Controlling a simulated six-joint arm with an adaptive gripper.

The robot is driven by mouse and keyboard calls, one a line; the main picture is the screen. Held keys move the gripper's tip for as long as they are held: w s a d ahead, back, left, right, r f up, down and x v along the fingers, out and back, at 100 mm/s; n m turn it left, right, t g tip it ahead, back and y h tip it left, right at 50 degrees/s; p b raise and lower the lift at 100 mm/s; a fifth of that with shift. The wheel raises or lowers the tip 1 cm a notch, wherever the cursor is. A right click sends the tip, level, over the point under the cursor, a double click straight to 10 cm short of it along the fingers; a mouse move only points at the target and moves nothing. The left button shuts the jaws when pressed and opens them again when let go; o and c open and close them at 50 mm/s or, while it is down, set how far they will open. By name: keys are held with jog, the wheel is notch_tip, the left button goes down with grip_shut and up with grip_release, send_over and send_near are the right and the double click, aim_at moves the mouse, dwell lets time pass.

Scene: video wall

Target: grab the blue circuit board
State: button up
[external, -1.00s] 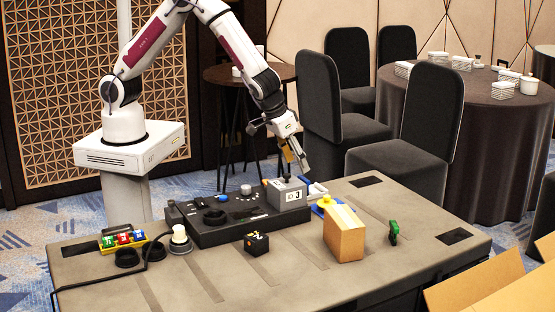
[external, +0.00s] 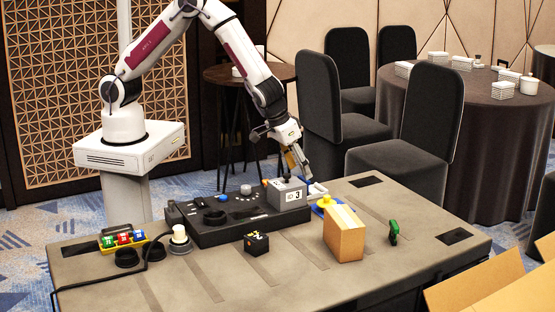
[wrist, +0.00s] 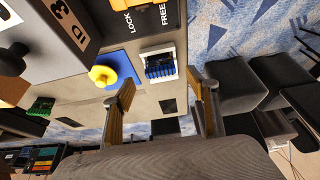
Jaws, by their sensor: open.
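The board appears just beyond the fingertips, nearer the left finger.
A yellow knob on a blue base (wrist: 104,75) sits close beside the board. The grey box marked 3 (external: 287,195) and black console (external: 225,222) are left of it. A cardboard box (external: 344,234) and green board (external: 393,231) stand nearer the front right.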

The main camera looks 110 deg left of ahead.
jog(key=shift+f, duration=0.1)
jog(key=shift+x, duration=2.55)
jog(key=shift+a, duration=0.1)
jog(key=c, duration=1.1)
